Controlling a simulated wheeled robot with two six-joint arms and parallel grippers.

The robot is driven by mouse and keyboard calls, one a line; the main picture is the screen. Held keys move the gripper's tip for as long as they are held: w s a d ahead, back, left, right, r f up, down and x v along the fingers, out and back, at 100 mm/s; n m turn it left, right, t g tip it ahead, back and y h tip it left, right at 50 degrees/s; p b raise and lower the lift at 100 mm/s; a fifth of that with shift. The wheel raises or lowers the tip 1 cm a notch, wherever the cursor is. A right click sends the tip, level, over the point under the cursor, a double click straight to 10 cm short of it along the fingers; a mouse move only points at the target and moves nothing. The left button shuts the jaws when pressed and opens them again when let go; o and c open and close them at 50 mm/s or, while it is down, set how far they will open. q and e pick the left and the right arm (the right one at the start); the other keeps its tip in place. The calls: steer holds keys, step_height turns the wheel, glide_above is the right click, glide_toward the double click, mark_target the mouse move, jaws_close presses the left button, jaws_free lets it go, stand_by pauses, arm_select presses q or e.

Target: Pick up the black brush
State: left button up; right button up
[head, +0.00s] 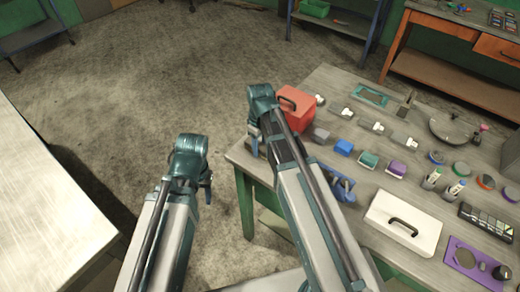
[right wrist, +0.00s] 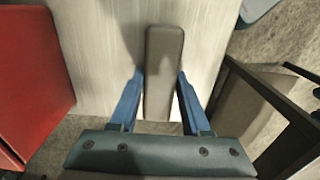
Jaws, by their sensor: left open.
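The black brush (right wrist: 163,70) shows in the right wrist view as a dark grey, long block with rounded corners above a pale tabletop. The tips of my right gripper (right wrist: 162,78) lie against both its long sides, so it looks shut on the brush. Whether the brush is clear of the surface I cannot tell. In the head view my right gripper (head: 254,142) is partly hidden by its arm at the table's left edge, and the brush is not clearly visible. My left gripper (head: 207,190) is open and empty over the floor, left of the table.
A red box (head: 296,107) stands close to my right gripper and also shows in the right wrist view (right wrist: 30,70).

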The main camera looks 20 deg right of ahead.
jaws_close()
steer(key=shift+r, duration=0.1)
